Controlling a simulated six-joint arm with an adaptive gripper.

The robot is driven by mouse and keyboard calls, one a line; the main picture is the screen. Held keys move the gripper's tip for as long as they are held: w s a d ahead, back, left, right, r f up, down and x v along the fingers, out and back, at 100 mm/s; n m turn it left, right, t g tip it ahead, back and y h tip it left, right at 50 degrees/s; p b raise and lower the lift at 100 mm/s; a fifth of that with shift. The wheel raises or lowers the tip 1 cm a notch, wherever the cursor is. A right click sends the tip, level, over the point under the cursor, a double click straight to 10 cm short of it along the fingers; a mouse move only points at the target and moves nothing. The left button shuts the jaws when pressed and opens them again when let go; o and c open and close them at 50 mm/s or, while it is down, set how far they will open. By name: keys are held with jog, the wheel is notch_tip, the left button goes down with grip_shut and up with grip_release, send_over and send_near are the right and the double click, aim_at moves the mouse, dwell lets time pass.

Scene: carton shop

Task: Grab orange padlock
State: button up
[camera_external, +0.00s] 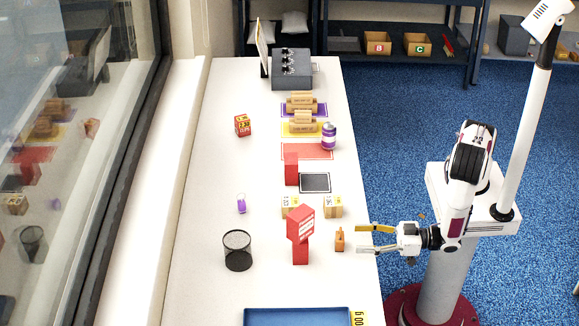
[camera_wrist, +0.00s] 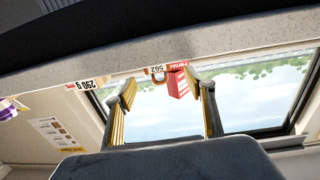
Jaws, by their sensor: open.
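The orange padlock (camera_external: 339,240) stands on the white table near its right edge, just right of a red stand. My gripper (camera_external: 362,239) is open and empty. It points left from the table's right edge, with its fingers just right of the padlock and apart from it. In the wrist view the open fingers (camera_wrist: 167,98) frame mostly window. A small orange-brown shape shows between them below a "562" label, but I cannot tell for sure that it is the padlock.
The red stand (camera_external: 300,248) is close behind the padlock. Cartons (camera_external: 333,207) stand beyond it. A black mesh cup (camera_external: 238,251), a small purple item (camera_external: 241,204) and a blue tray (camera_external: 296,316) are also on the table. The left strip of the table is mostly clear.

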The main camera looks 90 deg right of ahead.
aim_at(342, 236)
jog(key=shift+w, duration=0.75)
jog(key=shift+w+d, duration=0.1)
jog(key=shift+w, duration=0.05)
jog(key=shift+w+d, duration=0.15)
jog(key=shift+w, duration=0.65)
jog(key=shift+w+d, duration=0.1)
jog(key=shift+w, duration=1.55)
jog(key=c, duration=1.4)
jog(key=shift+c, duration=0.2)
jog(key=shift+r, duration=0.25)
jog(key=shift+r, duration=4.8)
